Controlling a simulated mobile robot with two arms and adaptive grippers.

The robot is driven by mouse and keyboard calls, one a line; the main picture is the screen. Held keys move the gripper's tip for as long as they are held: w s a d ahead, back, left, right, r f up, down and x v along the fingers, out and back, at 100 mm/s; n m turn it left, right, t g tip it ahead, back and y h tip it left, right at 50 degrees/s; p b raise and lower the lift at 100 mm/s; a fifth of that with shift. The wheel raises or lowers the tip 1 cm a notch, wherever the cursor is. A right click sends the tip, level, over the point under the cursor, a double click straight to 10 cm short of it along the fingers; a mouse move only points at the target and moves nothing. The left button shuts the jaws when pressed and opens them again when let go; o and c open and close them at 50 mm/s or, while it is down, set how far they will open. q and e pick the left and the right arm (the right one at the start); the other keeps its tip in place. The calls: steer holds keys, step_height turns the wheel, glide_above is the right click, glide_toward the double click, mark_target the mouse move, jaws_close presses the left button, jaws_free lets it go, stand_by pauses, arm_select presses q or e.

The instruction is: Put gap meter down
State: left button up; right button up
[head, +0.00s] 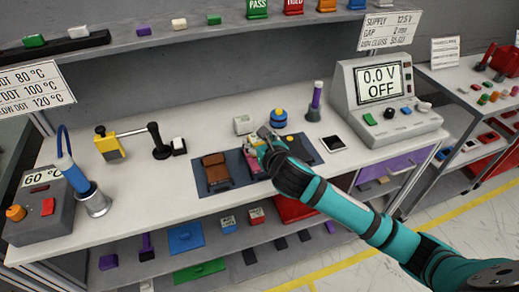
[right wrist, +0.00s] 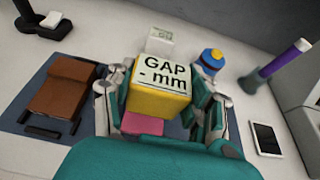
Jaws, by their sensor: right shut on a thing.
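The gap meter (right wrist: 158,98) is a yellow block with a white top face reading "GAP - mm". In the right wrist view it sits between the fingers of my right gripper (right wrist: 160,112), which is shut on it. A pink part (right wrist: 142,124) shows just below the meter; whether they touch I cannot tell. In the head view my right gripper (head: 262,143) is over the middle of the dark blue mat (head: 238,164) and mostly hides the meter. My left gripper is not in view.
A brown block (head: 215,168) lies on the mat's left part. Behind the mat stand a small white block (head: 243,124) and a blue-yellow knob (head: 278,118). The bench front left of the mat is clear.

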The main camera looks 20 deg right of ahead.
steer(key=shift+s+f, duration=0.1)
steer(key=shift+f, duration=1.6)
steer(key=shift+f, duration=0.15)
steer(key=o, duration=1.3)
steer(key=shift+c, duration=0.2)
steer(key=shift+s+r, duration=0.2)
steer(key=v, duration=1.1)
steer(key=shift+s+r, duration=0.2)
steer(key=shift+s, duration=0.05)
